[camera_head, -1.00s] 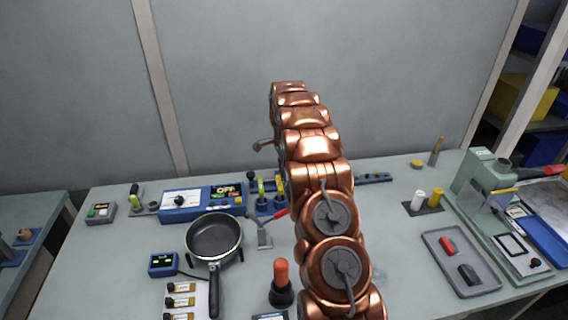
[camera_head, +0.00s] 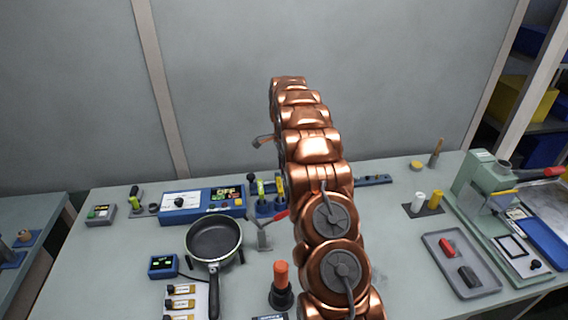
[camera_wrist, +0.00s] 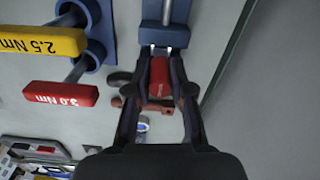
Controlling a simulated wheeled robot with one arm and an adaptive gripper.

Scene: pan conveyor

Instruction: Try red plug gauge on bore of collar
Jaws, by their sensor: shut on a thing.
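In the wrist view my gripper (camera_wrist: 160,85) is shut on a small red piece (camera_wrist: 159,77), which appears to be the red plug gauge. The piece sits between the two dark fingertips, with a blue part and a metal rod just beyond it. In the head view my copper arm hides the gripper and the held piece. I cannot pick out the collar or its bore with certainty in either view.
Yellow 2.5 Nm (camera_wrist: 42,40) and red 3.0 Nm (camera_wrist: 60,93) handles are close at left in the wrist view. A pan (camera_head: 214,238), an orange-topped tool (camera_head: 281,273) and a grey tray (camera_head: 428,240) are on the bench. A green press (camera_head: 478,180) stands at right.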

